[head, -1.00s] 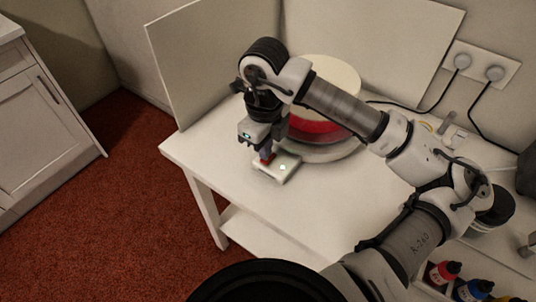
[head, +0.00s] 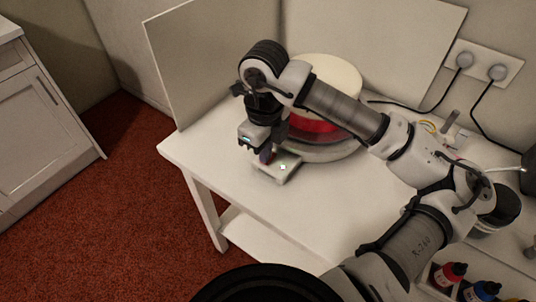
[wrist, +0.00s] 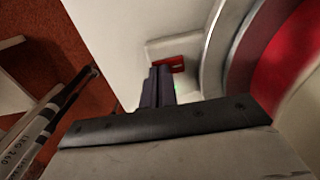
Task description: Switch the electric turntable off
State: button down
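The turntable (head: 340,153) stands on the white table with a red and white cake-shaped load on it; its grey rim (wrist: 213,45) curves along the right of the wrist view. A pale control box (head: 276,174) sits at its front. The box carries a red switch (wrist: 172,65) and a small lit lamp (head: 283,167), which looks green in the wrist view (wrist: 177,87). My gripper (head: 266,157) is over the switch end of the box. Its fingers (wrist: 158,85) are together with nothing between them, and partly hide the switch. I cannot tell whether they touch it.
Upright white boards (head: 210,65) stand behind the turntable. Cables run to wall sockets (head: 482,65) at the back right. Colour bottles (head: 450,272) stand at the lower right. The table's front left (head: 215,165) is clear.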

jog(key=shift+f, duration=0.15)
jog(key=shift+r+p, duration=1.3)
jog(key=shift+r, duration=2.25)
